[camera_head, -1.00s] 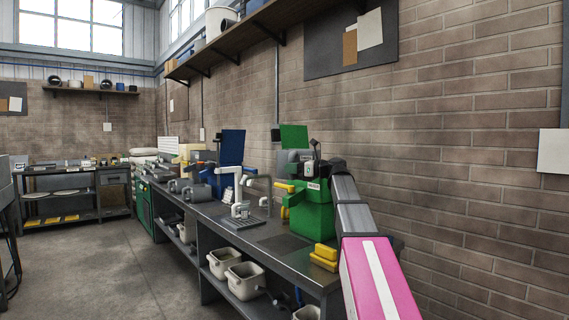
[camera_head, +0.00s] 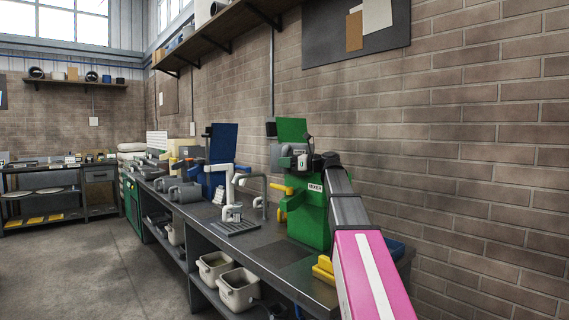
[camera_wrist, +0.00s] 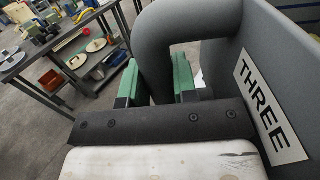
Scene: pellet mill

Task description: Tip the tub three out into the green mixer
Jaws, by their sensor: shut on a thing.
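The green mixer (camera_head: 309,218), labelled MIXER, stands on the long grey bench with its green lid (camera_head: 292,130) raised. My gripper (camera_wrist: 158,82) has green fingers closed on the dark grey handle (camera_wrist: 160,45) of tub three (camera_wrist: 300,70). The tub's grey wall bears a white THREE label in the wrist view.
A blue machine (camera_head: 218,170) with a raised blue lid stands farther along the bench. Yellow blocks (camera_head: 324,268) lie in front of the mixer. Pale tubs (camera_head: 240,288) sit on the lower shelf. A brick wall runs close behind the bench; open floor (camera_head: 85,270) lies left.

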